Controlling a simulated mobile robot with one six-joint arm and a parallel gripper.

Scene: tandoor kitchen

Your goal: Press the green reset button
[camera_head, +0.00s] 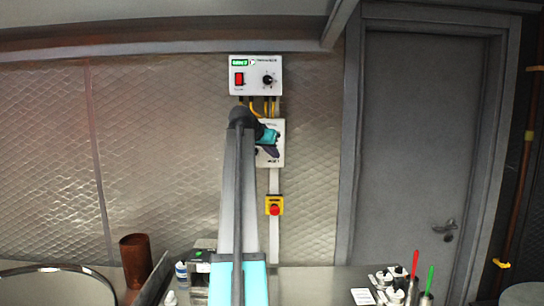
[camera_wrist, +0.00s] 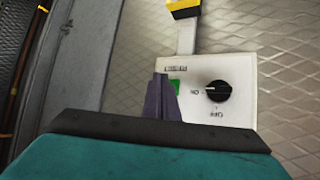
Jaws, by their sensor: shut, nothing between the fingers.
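The green button (camera_wrist: 174,86) is on a white control box (camera_wrist: 232,75), beside a black rotary knob (camera_wrist: 218,91) in the wrist view. My gripper (camera_wrist: 161,92) is shut and empty. Its dark fingertips overlap the button's left part in the wrist view, and I cannot tell whether they touch it. In the head view, my gripper (camera_head: 270,152) is in front of the same white box (camera_head: 279,128) on the wall, and my arm and gripper hide the button there.
An upper white box (camera_head: 255,88) has a red switch (camera_head: 239,79), a green display and a black knob. A yellow box with a red stop button (camera_head: 275,209) is below. A grey door (camera_head: 415,150) is right. Bottles and a brown cup (camera_head: 135,260) stand on the counter.

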